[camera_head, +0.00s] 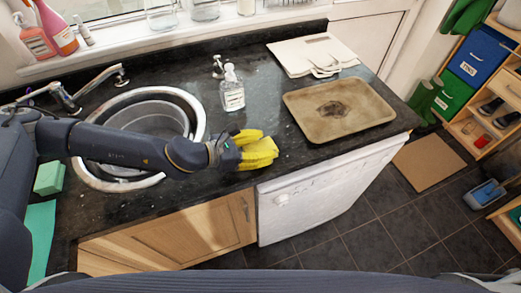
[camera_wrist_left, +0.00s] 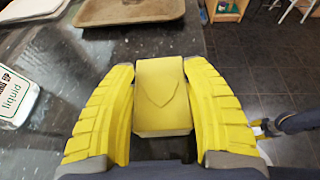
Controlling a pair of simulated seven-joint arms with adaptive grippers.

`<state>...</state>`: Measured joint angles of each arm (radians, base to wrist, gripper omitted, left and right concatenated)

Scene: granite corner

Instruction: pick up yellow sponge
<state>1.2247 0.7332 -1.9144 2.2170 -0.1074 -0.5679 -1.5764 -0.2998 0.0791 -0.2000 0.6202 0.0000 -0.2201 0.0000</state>
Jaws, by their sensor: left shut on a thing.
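The yellow sponge (camera_wrist_left: 162,92) is a pale yellow block with a shield-shaped mark on its upper face, seen in the left wrist view. My left gripper (camera_head: 256,149) has ribbed yellow fingers and is shut on the sponge, with one finger along each side. In the head view they are at the front edge of the counter, and sponge and fingers blend together in yellow. I cannot tell whether the sponge touches the counter. A dark arm part with a small light tip, probably my right gripper (camera_wrist_left: 263,128), shows at the right of the left wrist view, its fingers unclear.
A clear soap bottle (camera_head: 232,90) stands behind the gripper. A brown tray (camera_head: 365,112) and white boards (camera_head: 300,52) lie farther right. The round sink (camera_head: 196,103) lies under my left arm. A green block (camera_head: 49,177) sits at left. Counter between gripper and tray is clear.

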